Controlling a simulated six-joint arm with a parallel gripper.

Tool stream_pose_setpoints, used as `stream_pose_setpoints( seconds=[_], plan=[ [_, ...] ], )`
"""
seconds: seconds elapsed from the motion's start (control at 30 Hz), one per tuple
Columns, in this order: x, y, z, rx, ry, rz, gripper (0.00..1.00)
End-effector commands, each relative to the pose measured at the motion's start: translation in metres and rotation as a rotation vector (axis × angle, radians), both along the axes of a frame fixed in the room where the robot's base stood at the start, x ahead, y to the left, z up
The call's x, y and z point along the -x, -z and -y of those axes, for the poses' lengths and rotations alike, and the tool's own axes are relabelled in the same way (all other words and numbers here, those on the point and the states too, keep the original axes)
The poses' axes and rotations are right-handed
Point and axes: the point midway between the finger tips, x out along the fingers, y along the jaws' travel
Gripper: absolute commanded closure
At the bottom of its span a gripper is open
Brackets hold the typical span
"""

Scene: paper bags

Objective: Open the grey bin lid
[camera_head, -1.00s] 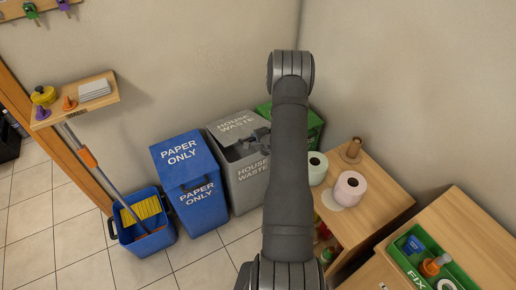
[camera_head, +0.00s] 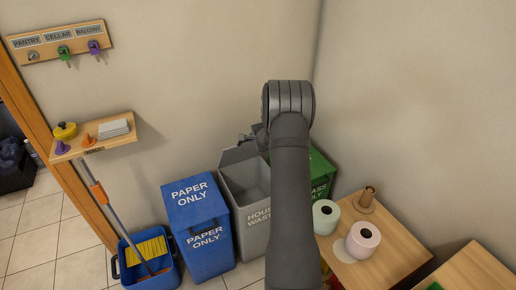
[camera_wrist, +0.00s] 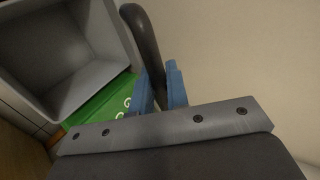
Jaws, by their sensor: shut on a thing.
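The grey bin (camera_head: 256,233), marked for house waste, stands between the blue and green bins in the head view. Its top is open and the inside that shows looks empty. Its grey lid (camera_head: 238,156) is tipped up at the back against the wall side, partly hidden by my arm. My gripper (camera_head: 254,138) is at the raised lid. In the wrist view my gripper's blue fingertips (camera_wrist: 161,88) are shut on a dark curved handle (camera_wrist: 141,32), and the grey bin's open inside (camera_wrist: 50,50) shows at upper left.
The blue paper bin (camera_head: 198,225) is closed at the left. The green bin (camera_head: 318,172) is at the right, partly behind my arm. A wooden cabinet (camera_head: 395,262) with paper rolls stands further right. A blue mop bucket (camera_head: 148,265) and wall shelf (camera_head: 105,140) are at left.

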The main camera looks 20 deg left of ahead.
Motion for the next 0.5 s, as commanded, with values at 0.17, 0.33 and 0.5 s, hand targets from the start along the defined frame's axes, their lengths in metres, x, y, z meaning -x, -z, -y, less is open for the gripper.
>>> stream_pose_setpoints(
  seconds=[0.17, 0.33, 0.5],
  plan=[
    [-0.0086, -0.0068, -0.0085, 0.000, -0.001, 0.001, 1.00],
    [-0.0119, -0.0090, -0.0118, 0.000, -0.001, 0.000, 1.00],
    [-0.0122, -0.0092, -0.0124, 0.000, -0.001, 0.000, 1.00]
  ],
)
